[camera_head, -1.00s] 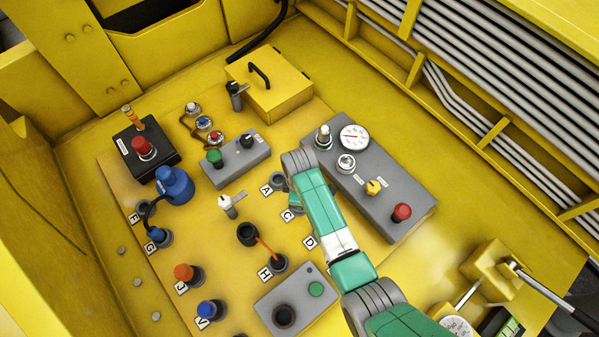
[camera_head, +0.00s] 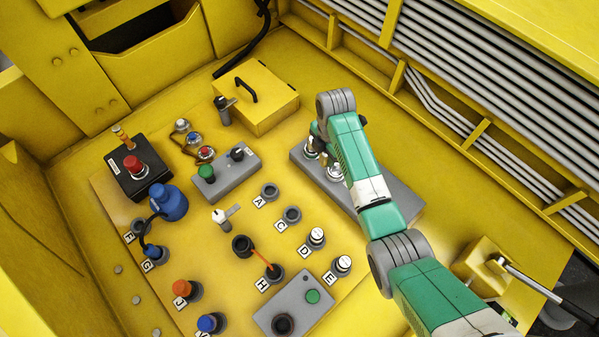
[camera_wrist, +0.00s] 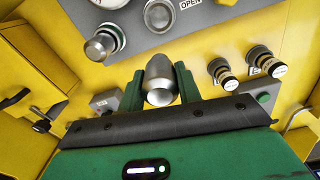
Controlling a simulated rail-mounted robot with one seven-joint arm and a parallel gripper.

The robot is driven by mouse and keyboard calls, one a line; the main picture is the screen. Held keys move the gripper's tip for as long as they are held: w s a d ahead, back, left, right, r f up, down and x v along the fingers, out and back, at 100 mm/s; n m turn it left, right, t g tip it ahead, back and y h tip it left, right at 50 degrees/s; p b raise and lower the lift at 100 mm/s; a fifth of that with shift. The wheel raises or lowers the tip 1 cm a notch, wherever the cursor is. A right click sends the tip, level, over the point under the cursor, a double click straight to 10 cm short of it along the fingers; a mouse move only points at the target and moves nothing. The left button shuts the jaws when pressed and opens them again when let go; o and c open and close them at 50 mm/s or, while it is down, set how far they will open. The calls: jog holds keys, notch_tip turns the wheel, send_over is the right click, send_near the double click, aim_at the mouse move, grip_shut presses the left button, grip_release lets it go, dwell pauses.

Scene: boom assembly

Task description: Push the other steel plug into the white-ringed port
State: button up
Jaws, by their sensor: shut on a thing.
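My gripper (camera_wrist: 160,72) is shut on a rounded steel plug (camera_wrist: 159,84), one green finger on each side of it. In the head view my arm hides the fingertips and the plug, above the long grey panel. Two white-topped plugs stand at labels D (camera_head: 316,238) and E (camera_head: 342,265), and also show at the right of the wrist view (camera_wrist: 222,72) (camera_wrist: 264,60). Port A (camera_head: 270,191) and port C (camera_head: 291,215) look like open grey sockets. I cannot clearly make out which port has a white ring.
The grey panel (camera_head: 403,203) carries a silver knob (camera_wrist: 103,45) and other controls close by. A yellow box (camera_head: 270,105) with a handle stands behind. Blue (camera_head: 208,323) and orange (camera_head: 184,289) plugs stand at the front left. A green-button box (camera_head: 272,312) is near the front.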

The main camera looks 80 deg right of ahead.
jog(key=s+d+n, duration=0.2)
jog(key=s+d, duration=0.1)
jog(key=s, duration=0.1)
jog(key=f+b, duration=0.6)
jog(key=shift+w+a+f+b, duration=0.1)
jog(key=shift+w+b, duration=0.1)
jog(key=shift+b, duration=0.2)
jog(key=shift+f+b, duration=0.5)
jog(key=shift+f, duration=0.75)
jog(key=o, duration=1.2)
jog(key=shift+o, duration=0.2)
notch_tip(320, 180, up, 8)
